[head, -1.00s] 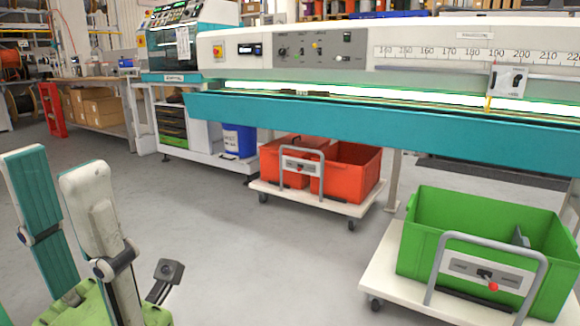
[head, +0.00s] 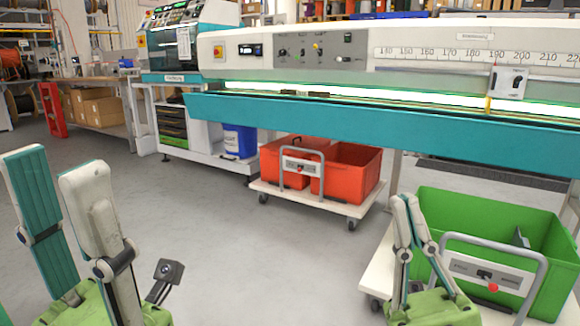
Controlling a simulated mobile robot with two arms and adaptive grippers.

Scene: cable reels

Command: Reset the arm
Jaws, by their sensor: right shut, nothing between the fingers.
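My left gripper (head: 62,178) is at the lower left of the head view, above the floor. Its two white and teal fingers point up and stand apart, with nothing between them. My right gripper (head: 405,208) is at the lower right, in front of the green crate (head: 438,215) and its cart. Its fingers are closed together at the tips and hold nothing. It hides the left part of the green crate and some of the cart.
A long teal and white cable machine (head: 380,127) spans the back. Red crates (head: 357,172) sit on a low white cart (head: 322,203) under it. A blue bin (head: 240,140) stands further left. The grey floor (head: 250,260) between my grippers is clear.

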